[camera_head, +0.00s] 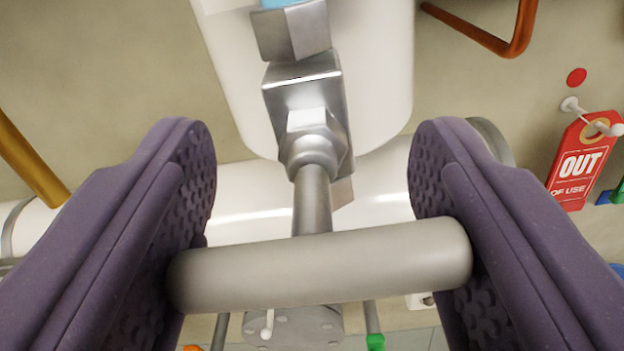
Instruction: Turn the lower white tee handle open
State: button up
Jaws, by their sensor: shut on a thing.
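A tee handle (320,267) with a pale grey-white crossbar fills the lower middle of the camera_head view. Its crossbar lies nearly level, with the right end slightly higher. A grey stem (312,200) runs from it up to a metal valve body (305,95). My gripper (313,150) has its two purple padded fingers at either end of the crossbar, and it is shut on the bar lengthwise. The finger pads hide part of both bar ends. Only one tee handle shows, so I cannot tell its height relative to another.
A white vertical pipe (375,60) stands behind the valve and meets a white horizontal pipe (245,190). A red "OUT OF USE" tag (583,165) hangs from a peg at right. An orange pipe (30,160) is at left, and a copper-coloured pipe (520,30) is at upper right.

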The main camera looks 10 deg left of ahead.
jog(key=shift+f+n+b, duration=0.15)
jog(key=shift+n+b, duration=0.15)
jog(key=shift+b, duration=0.35)
jog(key=n+b, duration=0.2)
jog(key=b, duration=0.2)
jog(key=shift+f, duration=0.15)
jog(key=n+b, duration=0.6)
jog(key=b, duration=0.3)
jog(key=shift+b, duration=0.3)
jog(key=n+b, duration=0.5)
jog(key=b, duration=0.1)
jog(key=shift+n, duration=0.3)
jog(key=shift+r+n+b, duration=0.25)
jog(key=shift+n+b, duration=1.45)
jog(key=shift+n, duration=0.1)
jog(key=o, duration=1)
jog(key=shift+o, duration=0.2)
